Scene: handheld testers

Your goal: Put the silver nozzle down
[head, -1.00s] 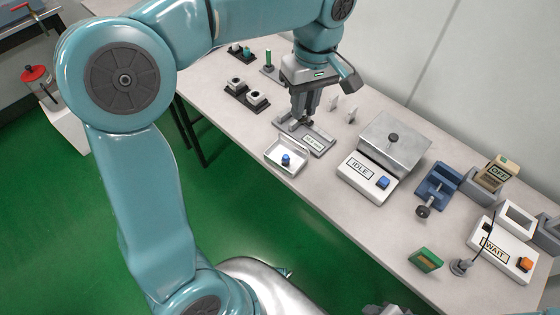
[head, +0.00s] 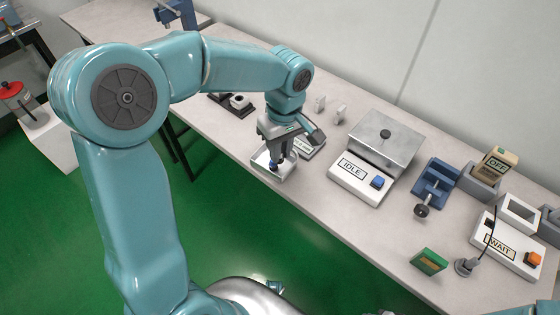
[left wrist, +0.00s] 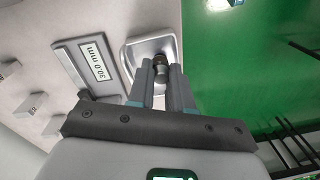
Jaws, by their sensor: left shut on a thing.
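My left gripper (head: 275,163) is over the white tray (head: 288,174) near the table's front edge, fingers pointing down. In the left wrist view the fingers (left wrist: 173,88) are shut on a small grey metallic piece, the silver nozzle (left wrist: 176,70), with the white tray (left wrist: 134,52) right behind it. I cannot tell whether the nozzle touches the tray floor.
A grey gauge reading 30.0 mm (left wrist: 97,66) lies beside the tray. To the right stand a tester marked IDLE (head: 352,182), a blue vise (head: 436,184) and a unit marked WAIT (head: 500,246). A green block (head: 429,261) lies near the front edge.

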